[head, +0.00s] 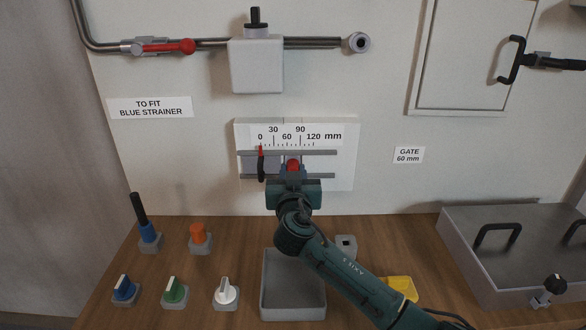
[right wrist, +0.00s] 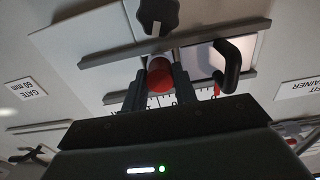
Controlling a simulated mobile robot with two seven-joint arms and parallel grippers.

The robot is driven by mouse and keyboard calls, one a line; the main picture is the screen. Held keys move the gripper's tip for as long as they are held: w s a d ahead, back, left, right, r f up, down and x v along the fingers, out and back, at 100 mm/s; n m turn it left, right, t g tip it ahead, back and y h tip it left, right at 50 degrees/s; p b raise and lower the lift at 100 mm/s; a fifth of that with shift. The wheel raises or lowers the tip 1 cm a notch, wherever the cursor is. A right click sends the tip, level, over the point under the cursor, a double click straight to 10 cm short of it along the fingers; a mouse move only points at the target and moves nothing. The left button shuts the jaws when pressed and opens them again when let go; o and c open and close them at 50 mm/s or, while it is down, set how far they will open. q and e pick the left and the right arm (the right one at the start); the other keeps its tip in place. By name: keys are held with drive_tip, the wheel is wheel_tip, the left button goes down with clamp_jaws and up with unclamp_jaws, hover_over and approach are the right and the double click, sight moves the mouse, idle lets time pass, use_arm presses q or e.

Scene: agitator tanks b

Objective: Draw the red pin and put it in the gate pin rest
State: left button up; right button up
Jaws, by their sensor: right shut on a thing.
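The red pin (head: 292,163) is at the slotted rail of the scale plate (head: 347,165); its round red head also shows in the right wrist view (right wrist: 160,76). My right gripper (head: 293,172) is shut on that head, with a finger on each side of it (right wrist: 158,88). The pin's shaft is hidden, so I cannot tell how deep it sits. The black gate handle (head: 261,165) with its red pointer stands near 0 on the scale. A small grey block with a dark hole (head: 346,242) on the bench may be the pin rest. My left gripper is not in view.
A lidded metal box (head: 470,248) is at right. A black star knob (right wrist: 157,14) is near the gripper.

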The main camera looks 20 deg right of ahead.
clamp_jaws()
drive_tip(key=shift+s+a, duration=0.15)
drive_tip(key=shift+s, duration=0.45)
idle(0.4)
drive_tip(key=shift+o, duration=0.3)
unclamp_jaws()
clamp_jaws()
drive_tip(key=shift+v, duration=2.6)
